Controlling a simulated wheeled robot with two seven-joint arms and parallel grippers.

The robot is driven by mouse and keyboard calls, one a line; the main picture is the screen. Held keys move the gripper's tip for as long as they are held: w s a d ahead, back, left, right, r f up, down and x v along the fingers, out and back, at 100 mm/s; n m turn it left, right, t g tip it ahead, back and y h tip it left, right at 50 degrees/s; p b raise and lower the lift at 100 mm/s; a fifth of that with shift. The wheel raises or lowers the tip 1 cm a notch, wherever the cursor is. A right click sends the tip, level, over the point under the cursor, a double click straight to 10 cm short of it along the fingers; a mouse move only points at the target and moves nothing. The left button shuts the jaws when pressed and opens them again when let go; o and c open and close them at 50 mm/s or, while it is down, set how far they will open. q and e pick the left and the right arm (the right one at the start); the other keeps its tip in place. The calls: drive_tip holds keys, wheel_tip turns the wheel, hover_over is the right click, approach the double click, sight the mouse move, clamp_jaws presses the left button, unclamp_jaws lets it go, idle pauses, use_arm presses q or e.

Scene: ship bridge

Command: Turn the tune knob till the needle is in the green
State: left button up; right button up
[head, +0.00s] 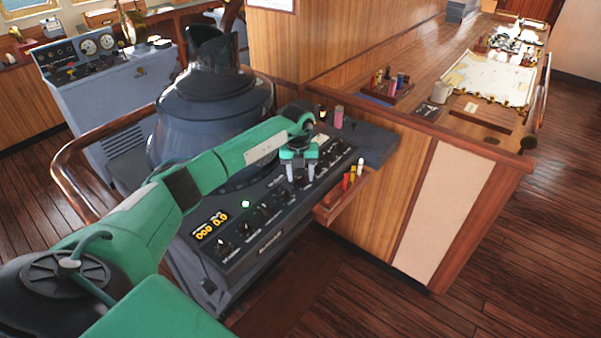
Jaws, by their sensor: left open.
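The dark console (274,228) with a black viewing hood (212,50) has a sloped panel with a row of several black knobs (245,229). Their labels are too small to read, so I cannot tell which is the tune knob. No needle or green band can be made out; part of the panel is hidden behind my left arm and gripper. My left gripper (300,174) is open, its two grey fingers pointing down at the far half of the knob row. I cannot tell whether it touches a knob. My right gripper is out of view.
A small wooden tray (327,214) with coloured markers juts from the console's right side. A wooden rail (62,168) curves on the left. A chart table (425,119) stands at the right.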

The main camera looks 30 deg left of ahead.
use_arm(q)
drive_tip(key=c, duration=1)
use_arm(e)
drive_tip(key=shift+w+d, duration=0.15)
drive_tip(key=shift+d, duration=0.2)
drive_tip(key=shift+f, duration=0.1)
